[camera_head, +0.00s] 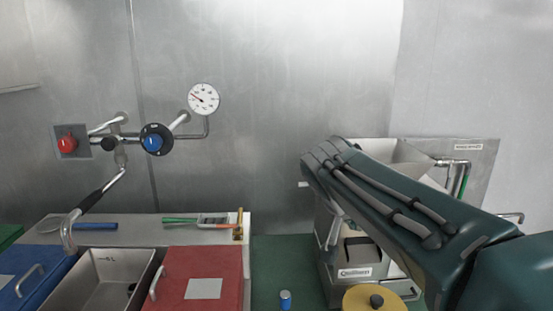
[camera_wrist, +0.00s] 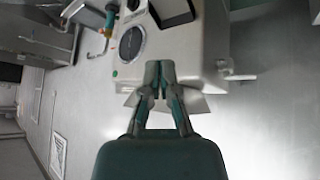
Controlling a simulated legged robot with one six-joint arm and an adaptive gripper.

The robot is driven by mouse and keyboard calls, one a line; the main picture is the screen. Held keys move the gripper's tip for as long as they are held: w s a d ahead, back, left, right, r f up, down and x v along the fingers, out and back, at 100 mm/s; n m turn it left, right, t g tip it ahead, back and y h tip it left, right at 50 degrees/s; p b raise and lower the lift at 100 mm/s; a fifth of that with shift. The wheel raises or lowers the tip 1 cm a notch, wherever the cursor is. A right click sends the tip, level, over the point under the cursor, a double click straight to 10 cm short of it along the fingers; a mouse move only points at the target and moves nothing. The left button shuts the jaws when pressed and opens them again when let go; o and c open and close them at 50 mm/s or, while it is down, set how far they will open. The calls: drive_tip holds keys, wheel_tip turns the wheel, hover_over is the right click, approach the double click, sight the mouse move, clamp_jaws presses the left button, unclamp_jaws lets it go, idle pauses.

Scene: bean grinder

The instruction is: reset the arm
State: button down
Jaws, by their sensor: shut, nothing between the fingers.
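My arm reaches in from the lower right of the head view, its dark green link crossing in front of the grinder (camera_head: 357,271). My gripper (camera_wrist: 159,70) shows in the wrist view with its fingertips together and nothing between them. In that view it points at a pale metal machine with a round dark dial (camera_wrist: 131,43), and its tips overlap the machine's edge. I cannot tell how far apart they are. In the head view the gripper cannot be made out. My arm hides part of the grinder and its hopper (camera_head: 392,158).
A red lid (camera_head: 203,262), an open steel bin (camera_head: 112,278) and a blue lid (camera_head: 38,278) lie at lower left. A yellow disc (camera_head: 374,298) and a small blue-capped item (camera_head: 285,298) are in front. Pipes, a gauge (camera_head: 204,98) and a tap are on the wall.

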drive_tip(key=s+f+n+y, duration=0.2)
drive_tip(key=s+f, duration=0.4)
drive_tip(key=s, duration=0.5)
drive_tip(key=s+f+n+y, duration=0.2)
drive_tip(key=s+f, duration=0.4)
drive_tip(key=s, duration=0.4)
drive_tip(key=shift+s+d+f+n+y, duration=0.3)
drive_tip(key=shift+s+d+n+y, duration=0.1)
drive_tip(key=shift+n, duration=0.4)
